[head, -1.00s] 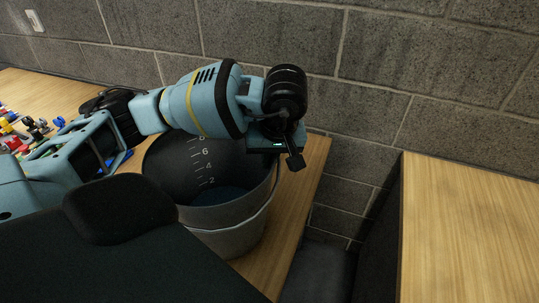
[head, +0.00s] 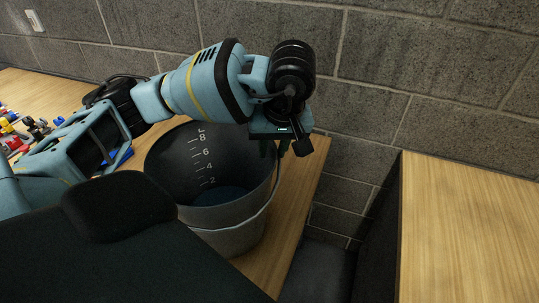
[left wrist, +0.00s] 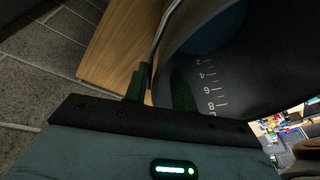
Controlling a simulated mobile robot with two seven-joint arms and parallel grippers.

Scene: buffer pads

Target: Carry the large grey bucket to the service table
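The large grey bucket (head: 225,237) stands upright on a wooden table, with white level marks inside. It looks empty. My left gripper (head: 275,150) is over the bucket's right rim in the head view, pointing down. In the left wrist view its two green fingers (left wrist: 160,88) are apart, and the bucket's pale rim edge runs down into the gap between them. The bucket's dark inner wall (left wrist: 225,75) fills the right of that view. I cannot tell whether a finger touches the bucket. My right gripper is not in view.
The bucket's table (head: 287,225) ends just right of it. A gap separates it from another wooden table (head: 470,230) at right; I cannot tell whether that is the service table. Coloured small pieces (head: 15,130) lie at left. A block wall (head: 400,70) stands close behind.

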